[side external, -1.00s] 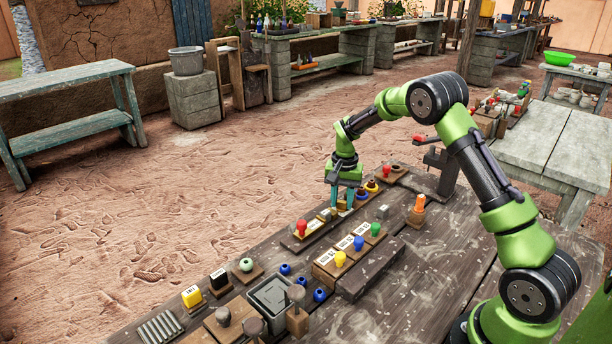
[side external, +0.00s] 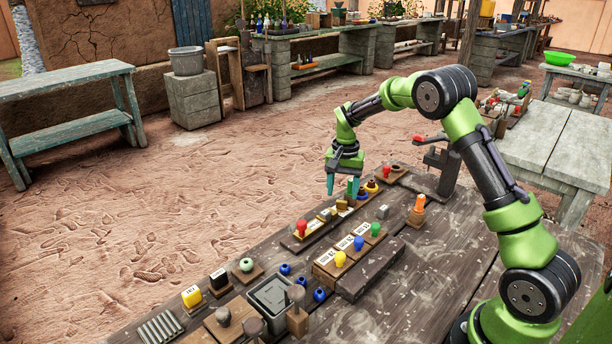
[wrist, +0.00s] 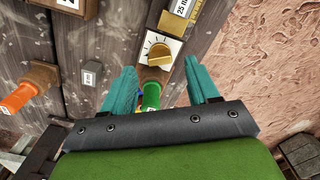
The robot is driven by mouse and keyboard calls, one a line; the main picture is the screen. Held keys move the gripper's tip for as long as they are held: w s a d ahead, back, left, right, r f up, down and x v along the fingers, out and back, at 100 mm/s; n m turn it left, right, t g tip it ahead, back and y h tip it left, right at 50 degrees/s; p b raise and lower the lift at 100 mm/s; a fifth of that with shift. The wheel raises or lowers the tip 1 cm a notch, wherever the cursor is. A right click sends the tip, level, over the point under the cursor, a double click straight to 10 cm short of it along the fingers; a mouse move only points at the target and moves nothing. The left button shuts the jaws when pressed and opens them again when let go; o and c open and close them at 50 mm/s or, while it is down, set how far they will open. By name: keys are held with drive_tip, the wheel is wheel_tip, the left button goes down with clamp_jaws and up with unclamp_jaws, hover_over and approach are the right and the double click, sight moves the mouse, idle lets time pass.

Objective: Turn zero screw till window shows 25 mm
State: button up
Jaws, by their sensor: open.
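The zero screw (wrist: 159,54) is a brass knob on a white dial plate with black tick marks. A white label reading "25 m", cut off by the frame (wrist: 181,8), sits above it in the wrist view beside a yellow scale. I cannot tell whether this label is the window. My gripper (wrist: 159,67) is open, with teal fingers apart on either side below the knob and nothing held. In the side view my gripper (side external: 343,189) hangs above the board, clear of the brass knob (side external: 341,204). The window reading is too small there.
A green labelled peg (wrist: 151,96) shows between the fingers in the wrist view. In the side view, red (side external: 302,227), yellow (side external: 340,258) and other coloured knobs stand on nearby blocks. A vise-like stand (side external: 440,165) is behind right.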

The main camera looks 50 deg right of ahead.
wheel_tip(320, 180, up, 14)
drive_tip(key=shift+f, duration=0.25)
drive_tip(key=shift+s+a+f, duration=0.15)
idle(0.3)
approach(342, 202)
wheel_tip(342, 202, down, 9)
drive_tip(key=shift+f, duration=0.1)
idle(0.4)
